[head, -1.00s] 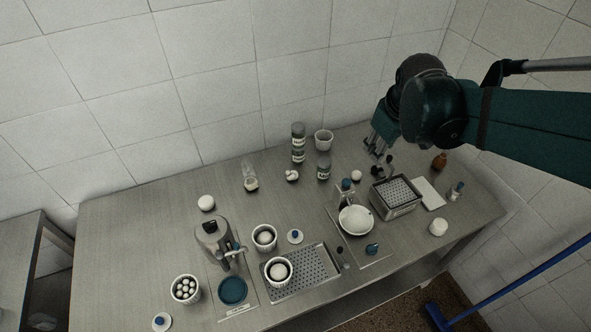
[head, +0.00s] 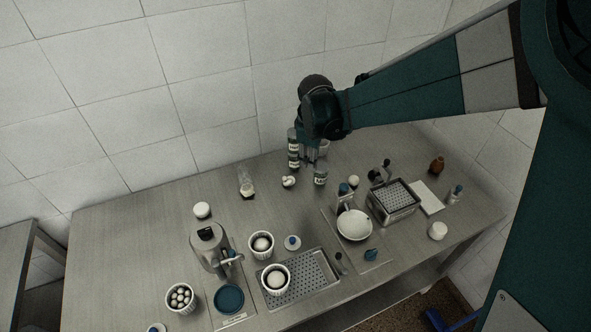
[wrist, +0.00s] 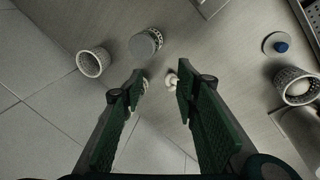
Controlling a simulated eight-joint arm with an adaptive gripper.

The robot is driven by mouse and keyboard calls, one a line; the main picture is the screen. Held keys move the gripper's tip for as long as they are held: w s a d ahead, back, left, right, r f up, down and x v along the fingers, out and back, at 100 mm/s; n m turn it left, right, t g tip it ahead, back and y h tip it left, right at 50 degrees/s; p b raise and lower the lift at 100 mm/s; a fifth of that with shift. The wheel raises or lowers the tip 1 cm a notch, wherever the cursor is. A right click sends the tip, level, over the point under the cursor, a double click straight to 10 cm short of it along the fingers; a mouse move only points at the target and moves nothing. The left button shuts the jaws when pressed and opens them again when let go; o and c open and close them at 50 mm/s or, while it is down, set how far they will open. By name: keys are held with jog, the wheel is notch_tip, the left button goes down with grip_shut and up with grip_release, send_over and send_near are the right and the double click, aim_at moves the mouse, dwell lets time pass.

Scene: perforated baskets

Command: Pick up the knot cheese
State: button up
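The knot cheese appears to be the small white knotted lump (head: 289,181) on the steel table, left of a dark-labelled jar (head: 321,174). In the wrist view a small white piece (wrist: 171,79), likely this cheese, shows beside the right fingertip, partly hidden by it. My gripper (head: 309,153) is above the back of the table, over the jars, above and a little right of the cheese in the picture. In the wrist view my gripper (wrist: 160,88) is open, its green fingers apart with nothing held. Another pale bit shows behind the left fingertip.
Stacked jars (head: 293,150) and a white perforated cup (head: 323,147) stand close to my gripper. A glass bottle (head: 246,182) stands to the left. White baskets (head: 262,243) are in front.

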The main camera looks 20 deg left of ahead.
aim_at(288, 179)
jog(key=a+f+n, duration=0.1)
jog(key=a+f, duration=0.2)
jog(key=a+f+n, duration=0.1)
jog(key=a+f, duration=0.1)
jog(key=a, duration=0.1)
jog(key=s+a+f, duration=0.1)
jog(key=a+f, duration=0.2)
jog(key=shift+f+n+b, duration=0.3)
jog(key=shift+n+b, duration=0.05)
jog(key=shift+n, duration=0.05)
jog(key=shift+x, duration=1.3)
jog(key=shift+f, duration=0.1)
jog(key=shift+x, duration=2.5)
jog(key=shift+s+d, duration=0.15)
jog(key=c, duration=0.5)
